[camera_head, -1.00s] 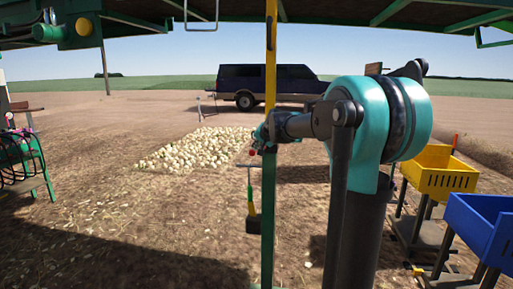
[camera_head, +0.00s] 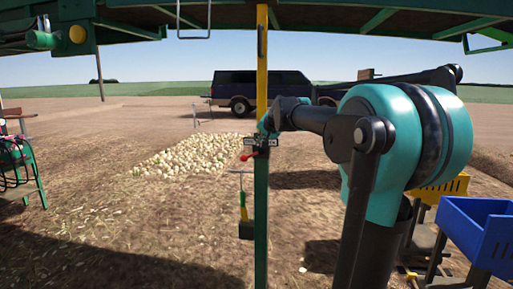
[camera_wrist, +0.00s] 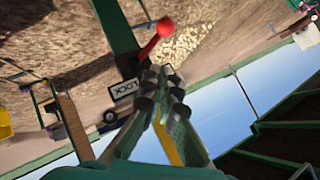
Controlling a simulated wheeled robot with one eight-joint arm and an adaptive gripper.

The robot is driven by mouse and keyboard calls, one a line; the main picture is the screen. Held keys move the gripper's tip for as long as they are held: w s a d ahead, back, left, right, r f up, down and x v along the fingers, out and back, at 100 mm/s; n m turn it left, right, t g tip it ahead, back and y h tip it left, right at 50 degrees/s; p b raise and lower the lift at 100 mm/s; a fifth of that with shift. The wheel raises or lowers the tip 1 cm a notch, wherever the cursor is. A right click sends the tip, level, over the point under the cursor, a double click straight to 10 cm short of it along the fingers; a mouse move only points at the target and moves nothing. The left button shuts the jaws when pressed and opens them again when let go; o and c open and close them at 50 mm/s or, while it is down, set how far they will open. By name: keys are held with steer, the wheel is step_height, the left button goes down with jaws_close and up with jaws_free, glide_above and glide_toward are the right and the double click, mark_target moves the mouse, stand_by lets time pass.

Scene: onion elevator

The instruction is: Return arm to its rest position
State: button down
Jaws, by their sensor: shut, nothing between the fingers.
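My gripper (camera_wrist: 161,74) is shut and empty in the wrist view, its fingertips close together. A red lever (camera_wrist: 152,42) shows just beyond the tips, and a "LOCK" plate (camera_wrist: 123,90) is beside them. I cannot tell whether the fingers touch the lever. In the head view, my teal arm reaches left from the right side, and my gripper (camera_head: 264,128) is at the green and yellow post (camera_head: 261,210). The red lever (camera_head: 246,157) and the plate (camera_head: 262,141) show just below it.
A tool with a yellow-green handle (camera_head: 243,207) hangs beside the post. A blue crate (camera_head: 482,232) and a yellow crate (camera_head: 447,188) are at right, partly behind my arm. An onion heap (camera_head: 192,156) and a dark van (camera_head: 262,91) stand beyond. A green roof frame is overhead.

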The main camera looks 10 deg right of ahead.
steer(key=a+v, duration=0.1)
steer(key=v, duration=0.3)
steer(key=s+d+f+n+g+h, duration=0.1)
steer(key=s+d+f+n+g, duration=0.1)
steer(key=s+f, duration=1.5)
steer(key=s+d+f+n+g+h, duration=0.1)
steer(key=s+f+n+g, duration=0.3)
steer(key=s+f, duration=1.4)
step_height(320, 180, down, 6)
steer(key=shift+d+r+h, duration=0.2)
steer(key=shift+d+h, duration=0.2)
steer(key=shift+d, duration=0.45)
